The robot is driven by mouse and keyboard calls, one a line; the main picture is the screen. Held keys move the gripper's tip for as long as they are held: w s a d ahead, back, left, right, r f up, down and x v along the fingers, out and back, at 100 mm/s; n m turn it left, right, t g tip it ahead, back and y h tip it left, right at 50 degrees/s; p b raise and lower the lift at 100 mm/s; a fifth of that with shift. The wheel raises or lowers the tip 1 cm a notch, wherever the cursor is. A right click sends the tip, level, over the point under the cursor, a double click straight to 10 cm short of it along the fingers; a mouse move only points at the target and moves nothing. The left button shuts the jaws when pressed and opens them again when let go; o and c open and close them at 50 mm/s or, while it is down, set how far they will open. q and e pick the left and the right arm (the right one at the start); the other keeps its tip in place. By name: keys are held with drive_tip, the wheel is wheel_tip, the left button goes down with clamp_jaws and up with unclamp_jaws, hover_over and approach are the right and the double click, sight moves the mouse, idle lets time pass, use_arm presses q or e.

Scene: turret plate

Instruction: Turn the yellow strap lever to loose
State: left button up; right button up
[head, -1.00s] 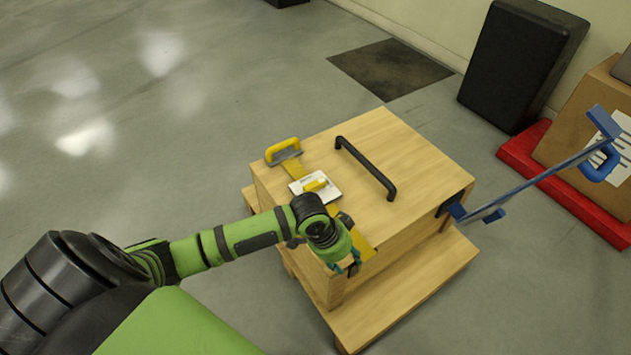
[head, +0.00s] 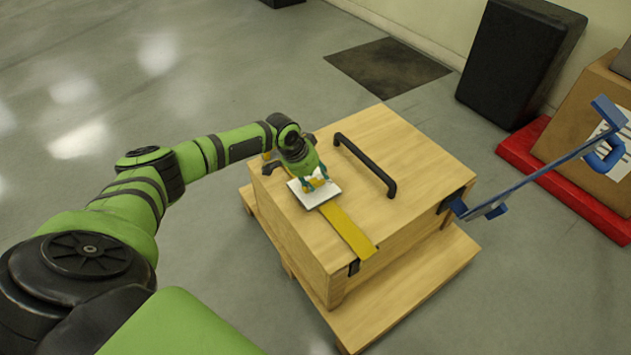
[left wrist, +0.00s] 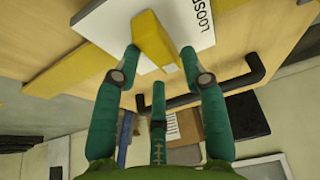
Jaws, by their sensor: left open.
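The yellow strap lever (head: 311,186) sits on a white plate (head: 325,197) on top of a wooden box (head: 420,160). In the left wrist view the yellow lever (left wrist: 154,38) is close, with part of the printed word "LOOSE" on the white plate (left wrist: 196,20) beside it. My left gripper (head: 316,183) is over the plate and partly hides the lever. In the left wrist view my left gripper (left wrist: 163,72) is open, its fingertips on either side of the lever. I cannot tell whether they touch it. My right gripper is not in view.
A yellow strap (head: 350,233) runs from the plate to the box's front edge. A black handle (head: 365,165) stands up from the box top. A blue bar (head: 540,178) juts out at the right side. The box rests on a wooden base (head: 410,290).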

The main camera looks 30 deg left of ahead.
use_arm(q)
drive_tip(key=shift+w+d+f, duration=0.1)
drive_tip(key=shift+w+f, duration=0.15)
drive_tip(key=shift+f, duration=0.4)
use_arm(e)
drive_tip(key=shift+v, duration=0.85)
use_arm(q)
drive_tip(key=shift+c, duration=0.4)
clamp_jaws()
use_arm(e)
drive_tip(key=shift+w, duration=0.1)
